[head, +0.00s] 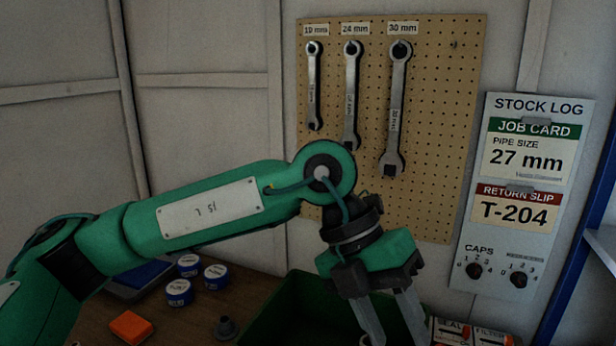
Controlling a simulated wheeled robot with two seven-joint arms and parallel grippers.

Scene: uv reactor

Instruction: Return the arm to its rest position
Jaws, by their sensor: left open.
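My left arm, green, comes in from the left, bends at a joint in the middle and points down. My left gripper (396,322) is open, its two pale fingers spread and pointing down at the bottom of the view, past the right part of a green bin (290,300). Nothing shows between the fingers; the tips are cut off by the lower picture edge. The arm hides part of the pegboard and the bench. My right gripper is not in view.
Three wrenches (399,110) hang on a pegboard (440,130). A stock log board (512,235) hangs right. Several blue-and-white tins (179,292), an orange block (131,327) and a dark fitting (225,327) stand on the bench (185,325). Small boxes (452,332) sit right of the gripper.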

